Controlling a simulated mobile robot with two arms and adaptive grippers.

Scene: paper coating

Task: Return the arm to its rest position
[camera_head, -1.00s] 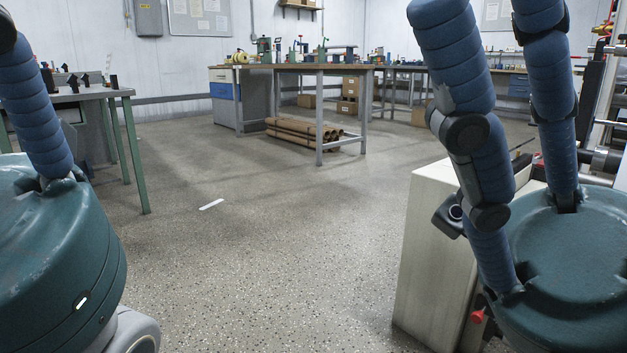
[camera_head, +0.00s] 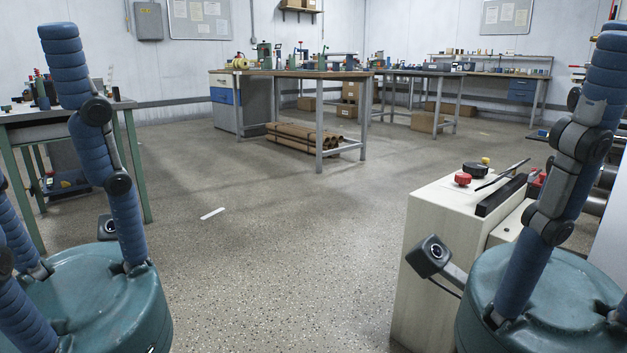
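My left arm (camera_head: 95,160), with blue padded links and dark joints, stands folded upward at the left of the head view. My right arm (camera_head: 565,170) also stands folded upward at the right, beside a cream machine cabinet. Neither gripper shows in the head view, so I cannot see whether they hold anything. The teal rounded parts at the lower left and lower right are mine.
The cream cabinet (camera_head: 425,255) with a red knob (camera_head: 462,180) stands close to my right arm. A green-legged table (camera_head: 140,165) is behind my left arm. A workbench (camera_head: 320,110) stands farther back, with brown rolls (camera_head: 300,137) under it.

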